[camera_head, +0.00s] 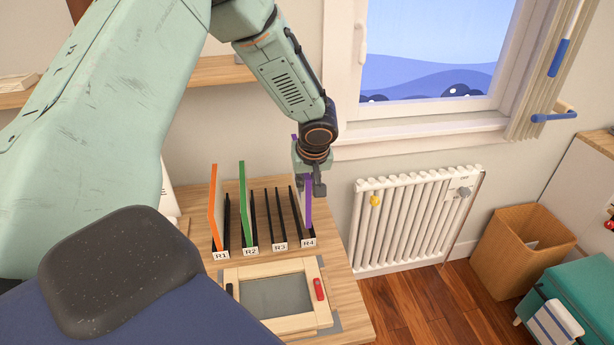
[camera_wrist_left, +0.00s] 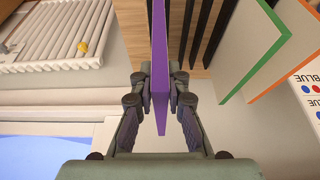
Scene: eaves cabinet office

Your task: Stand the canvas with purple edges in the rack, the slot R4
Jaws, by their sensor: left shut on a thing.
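The canvas with purple edges (camera_head: 308,204) stands upright at the right end of the rack, at the slot labelled R4 (camera_head: 309,243). My left gripper (camera_head: 312,188) is at its upper part, shut on it. In the left wrist view the purple edge (camera_wrist_left: 160,75) runs between the two fingers (camera_wrist_left: 160,85). The rack (camera_head: 280,247) has black dividers and labels R1 to R4. An orange-edged canvas (camera_head: 215,208) stands in R1 and a green-edged canvas (camera_head: 243,205) in R2. R3 looks empty. Whether the purple canvas touches the slot's bottom I cannot tell. My right gripper is not in view.
A wooden frame with a grey panel (camera_head: 277,297) lies in front of the rack, with a red-handled item (camera_head: 319,289) on its right. A white radiator (camera_head: 415,220) stands right of the wooden table (camera_head: 350,315). The window sill (camera_head: 420,132) is behind.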

